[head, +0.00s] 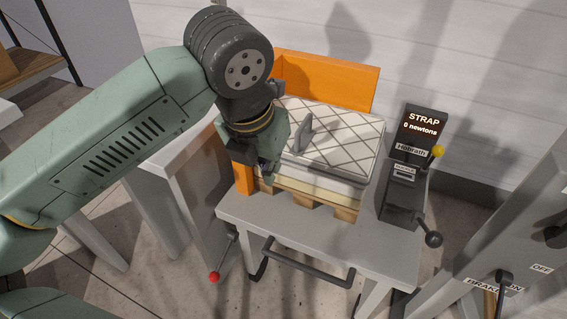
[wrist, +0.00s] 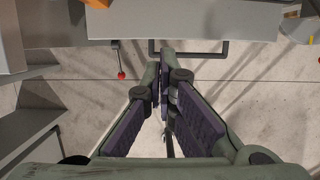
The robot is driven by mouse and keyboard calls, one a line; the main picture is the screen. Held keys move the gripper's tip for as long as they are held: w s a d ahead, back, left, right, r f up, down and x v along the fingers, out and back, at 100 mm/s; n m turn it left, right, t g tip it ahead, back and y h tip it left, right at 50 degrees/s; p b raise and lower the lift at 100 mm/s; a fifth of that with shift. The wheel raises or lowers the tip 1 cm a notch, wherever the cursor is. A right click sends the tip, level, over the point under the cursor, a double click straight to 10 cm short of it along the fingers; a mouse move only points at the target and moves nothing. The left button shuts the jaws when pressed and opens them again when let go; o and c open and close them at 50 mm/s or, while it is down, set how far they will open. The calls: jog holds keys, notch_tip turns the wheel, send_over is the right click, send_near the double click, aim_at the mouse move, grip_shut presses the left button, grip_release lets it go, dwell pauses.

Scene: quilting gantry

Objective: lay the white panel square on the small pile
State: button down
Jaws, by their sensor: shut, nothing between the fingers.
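A white panel (head: 345,131) with a pattern of crossing dark lines lies on top of the small pile in the head view. A grey upright handle (head: 301,135) stands on it. Under it are pale layers (head: 318,191) on a wooden base (head: 345,213). Orange fences stand behind (head: 330,80) and at the left (head: 243,178). My arm hides the panel's left part, so I cannot tell whether it lies fully square. My gripper (head: 268,176) is at the pile's front left corner, pointing down, shut and empty. In the wrist view its fingertips (wrist: 165,72) are together above bare floor.
The pile stands on a grey table (head: 290,228) with a front bar (head: 310,273) and a red-knobbed lever (head: 215,276). At the right are a strap unit (head: 421,130) reading 0 newtons, and a lever with a yellow knob (head: 437,151). A grey post with a brake label stands far right.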

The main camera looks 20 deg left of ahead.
jog(key=w+f+p, duration=0.2)
jog(key=w+f, duration=0.3)
jog(key=shift+w+d+f, duration=0.15)
jog(key=shift+w+f, duration=0.1)
jog(key=shift+w, duration=0.15)
jog(key=w+b, duration=0.4)
jog(key=w, duration=0.3)
jog(key=shift+w+d+f, duration=0.1)
jog(key=shift+f, duration=0.05)
jog(key=shift+w, duration=0.2)
jog(key=shift+r, duration=0.25)
